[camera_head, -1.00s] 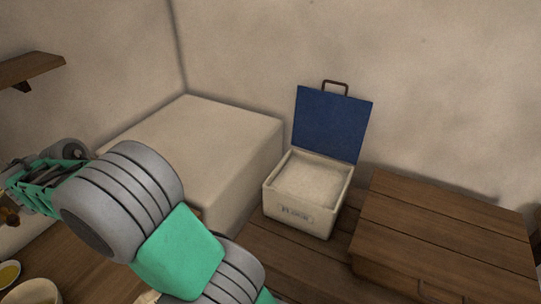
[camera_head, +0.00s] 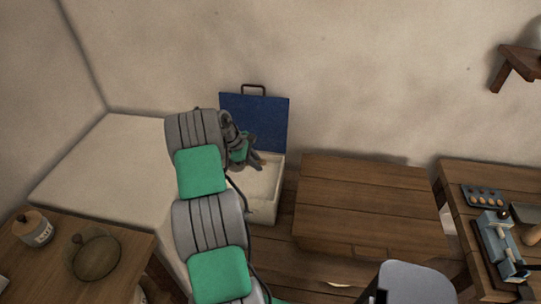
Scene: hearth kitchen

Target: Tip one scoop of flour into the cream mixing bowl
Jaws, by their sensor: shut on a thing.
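The cream flour bin (camera_head: 264,213) stands against the back wall with its blue lid (camera_head: 262,120) raised. Pale flour (camera_head: 262,187) shows inside it. My gripper (camera_head: 257,164) is over the bin's opening, close to the flour, pointing down to the right. It is shut on the scoop, but the scoop is small and mostly hidden by the gripper and arm, so I cannot tell whether it touches the flour or holds any. My arm covers the left side of the bin. The cream mixing bowl cannot be made out in this view.
A wooden chest (camera_head: 370,205) stands right of the bin, and a pale block (camera_head: 95,175) left of it. A lidded jar (camera_head: 34,231) and a greenish glass bowl (camera_head: 95,257) are on the left table. The right table (camera_head: 455,208) holds a blue-grey device (camera_head: 500,243).

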